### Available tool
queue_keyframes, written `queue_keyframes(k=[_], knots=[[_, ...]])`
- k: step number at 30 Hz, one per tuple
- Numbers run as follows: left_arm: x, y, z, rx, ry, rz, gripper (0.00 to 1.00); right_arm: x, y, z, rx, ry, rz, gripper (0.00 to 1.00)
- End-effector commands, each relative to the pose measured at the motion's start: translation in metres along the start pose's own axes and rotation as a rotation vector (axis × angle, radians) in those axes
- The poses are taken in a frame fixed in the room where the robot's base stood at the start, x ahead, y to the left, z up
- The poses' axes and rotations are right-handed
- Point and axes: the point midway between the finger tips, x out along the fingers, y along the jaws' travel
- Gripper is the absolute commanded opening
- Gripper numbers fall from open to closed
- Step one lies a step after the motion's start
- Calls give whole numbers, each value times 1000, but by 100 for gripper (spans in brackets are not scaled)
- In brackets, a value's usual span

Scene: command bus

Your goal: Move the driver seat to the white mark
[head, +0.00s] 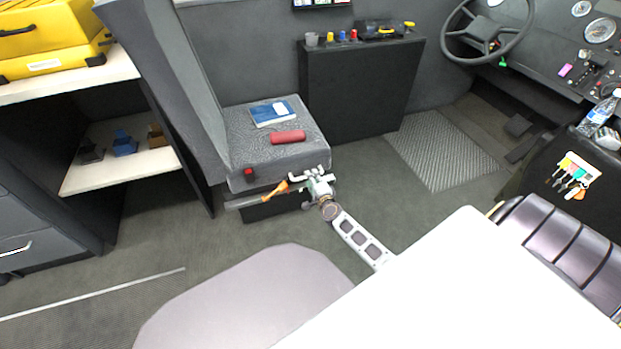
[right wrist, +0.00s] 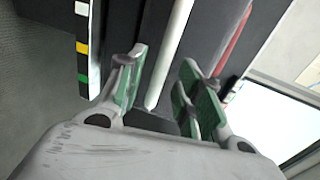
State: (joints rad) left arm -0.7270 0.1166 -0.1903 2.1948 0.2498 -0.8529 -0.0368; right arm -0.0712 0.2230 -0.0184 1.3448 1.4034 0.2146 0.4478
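The driver seat (head: 290,115) is grey, with a tall backrest, and stands in the middle of the head view. A strip with white, yellow and green marks (right wrist: 82,48) shows at the upper left in the right wrist view. A pale rod (right wrist: 168,55) ends between the spread green-padded fingers of my right gripper (right wrist: 160,92), with gaps at both sides. In the head view my right gripper (head: 313,182) is at the seat base's front right corner, beside an orange piece (head: 278,190). I cannot tell which mark the seat is at. My left gripper is out of view.
A blue book (head: 272,113) and a red object (head: 288,137) lie on the seat. A black cabinet (head: 355,95) stands behind it. Shelves (head: 120,170) are at the left, and a steering wheel (head: 488,30) is at the upper right. Floor is clear in front of the seat.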

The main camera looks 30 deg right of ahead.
Motion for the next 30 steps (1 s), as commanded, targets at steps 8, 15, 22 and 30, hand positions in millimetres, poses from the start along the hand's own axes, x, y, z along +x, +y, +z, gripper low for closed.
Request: queue_keyframes(k=[8,15,22,30], knots=[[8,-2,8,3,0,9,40,21,1,0,-1,0,-1,35],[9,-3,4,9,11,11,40,26,0,0,-1,0,-1,35],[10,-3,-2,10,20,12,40,26,0,0,-1,0,0,35],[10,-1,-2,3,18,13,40,26,0,0,-1,0,0,5]])
